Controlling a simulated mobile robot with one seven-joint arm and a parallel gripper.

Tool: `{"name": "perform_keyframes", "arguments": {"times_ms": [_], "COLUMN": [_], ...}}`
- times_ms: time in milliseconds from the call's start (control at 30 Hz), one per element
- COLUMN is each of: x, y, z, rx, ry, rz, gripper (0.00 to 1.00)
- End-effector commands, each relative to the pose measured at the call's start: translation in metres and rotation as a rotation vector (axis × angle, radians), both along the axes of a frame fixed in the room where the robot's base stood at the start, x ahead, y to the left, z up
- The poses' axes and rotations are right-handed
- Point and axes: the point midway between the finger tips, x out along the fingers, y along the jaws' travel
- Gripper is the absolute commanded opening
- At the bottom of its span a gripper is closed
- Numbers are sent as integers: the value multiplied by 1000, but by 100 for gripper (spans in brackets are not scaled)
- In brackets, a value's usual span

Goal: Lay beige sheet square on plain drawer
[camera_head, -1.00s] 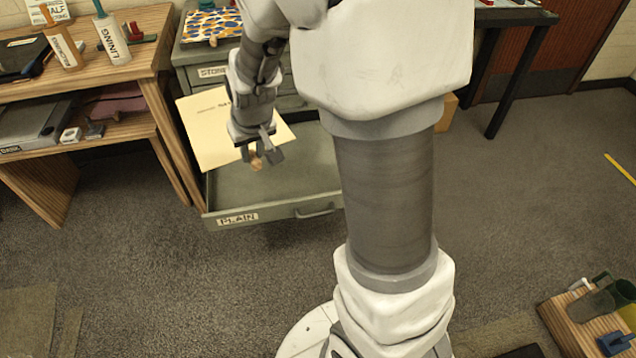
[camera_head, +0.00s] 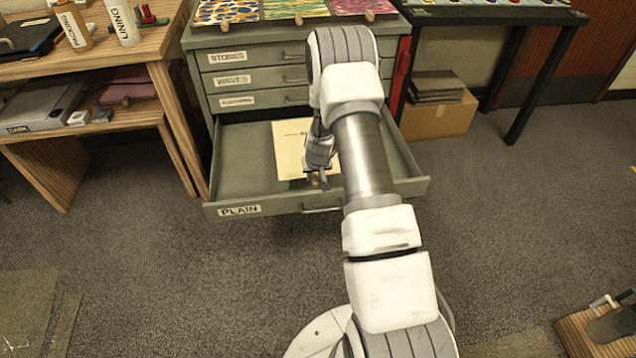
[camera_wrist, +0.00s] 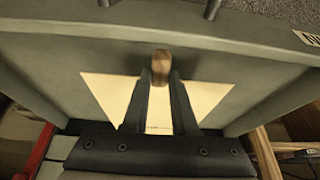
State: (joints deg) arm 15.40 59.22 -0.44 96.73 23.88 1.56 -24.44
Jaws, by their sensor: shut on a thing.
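My gripper (camera_head: 320,183) is over the drawer's front part. In the wrist view its fingers (camera_wrist: 162,78) are shut on a small wooden tab (camera_wrist: 162,62) at the sheet's front edge. That edge looks roughly parallel to the drawer front (camera_wrist: 90,32). My arm hides the sheet's right part. I cannot tell whether the sheet touches the drawer floor.
Closed drawers, among them STONES (camera_head: 228,57) and WAVES (camera_head: 233,80), are above the open one. Marbled sheets (camera_head: 300,8) lie on the cabinet top. A wooden bench (camera_head: 160,75) stands left; a cardboard box (camera_head: 440,118) is right. The drawer's left part is bare.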

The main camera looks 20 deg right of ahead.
Motion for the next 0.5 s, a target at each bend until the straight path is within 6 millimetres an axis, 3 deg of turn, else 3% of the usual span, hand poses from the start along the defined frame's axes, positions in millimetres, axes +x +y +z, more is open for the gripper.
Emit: {"name": "perform_keyframes", "arguments": {"times_ms": [133,500], "x": [-1,-1], "y": [-8,-10], "z": [-19,-22], "rx": [1,0], "ry": [2,1], "rz": [-18,-21], "gripper": [0,0]}}
